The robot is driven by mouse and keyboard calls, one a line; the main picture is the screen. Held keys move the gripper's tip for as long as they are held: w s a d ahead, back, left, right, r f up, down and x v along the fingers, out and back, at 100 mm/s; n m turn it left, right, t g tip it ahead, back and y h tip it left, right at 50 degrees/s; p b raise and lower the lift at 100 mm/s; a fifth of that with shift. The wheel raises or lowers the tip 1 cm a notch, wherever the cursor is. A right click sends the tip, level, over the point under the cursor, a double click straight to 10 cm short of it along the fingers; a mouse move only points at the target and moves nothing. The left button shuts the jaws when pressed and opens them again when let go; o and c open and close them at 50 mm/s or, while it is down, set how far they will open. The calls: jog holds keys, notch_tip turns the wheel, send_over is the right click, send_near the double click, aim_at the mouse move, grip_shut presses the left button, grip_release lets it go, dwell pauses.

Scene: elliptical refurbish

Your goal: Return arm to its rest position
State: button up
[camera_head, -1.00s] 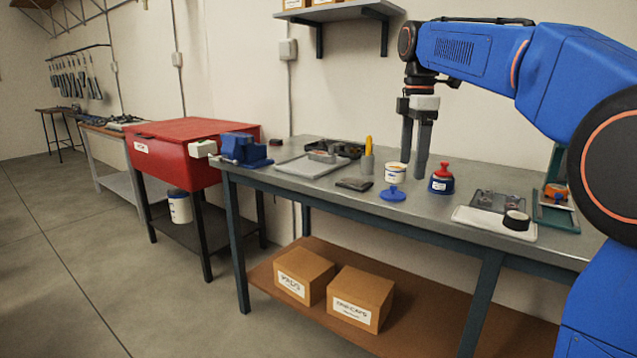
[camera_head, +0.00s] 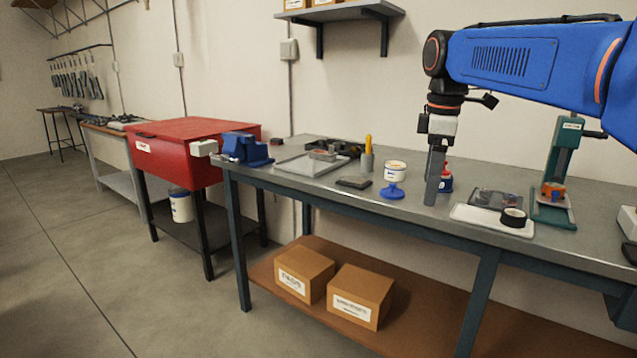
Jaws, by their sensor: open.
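My blue arm (camera_head: 530,60) reaches in from the right over the workbench. My gripper (camera_head: 433,198) points straight down, with its dark fingers seen edge-on, one in front of the other. The fingers are open and I see nothing held between them. Their tips appear near the bench top, in front of a red and blue bottle (camera_head: 446,178) that they partly hide. Whether the fingertips touch anything cannot be told.
The metal workbench (camera_head: 330,193) holds a blue vise (camera_head: 245,150), a white tub (camera_head: 395,170), a blue lid (camera_head: 392,192), a white tray (camera_head: 470,219) with black tape (camera_head: 514,217) and a green press (camera_head: 560,170). A wall shelf (camera_head: 340,12) hangs above.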

jog(key=s+d+f+m+t, duration=0.2)
jog(key=s+f+m, duration=0.5)
jog(key=s+f, duration=0.5)
jog(key=s+d+f+m+t, duration=0.1)
jog(key=s+d+f+m, duration=0.1)
jog(key=s+f+m, duration=0.5)
jog(key=s+f, duration=0.5)
jog(key=s, duration=0.2)
jog(key=shift+s+d+f+t, duration=0.2)
jog(key=shift+d+f+t, duration=0.2)
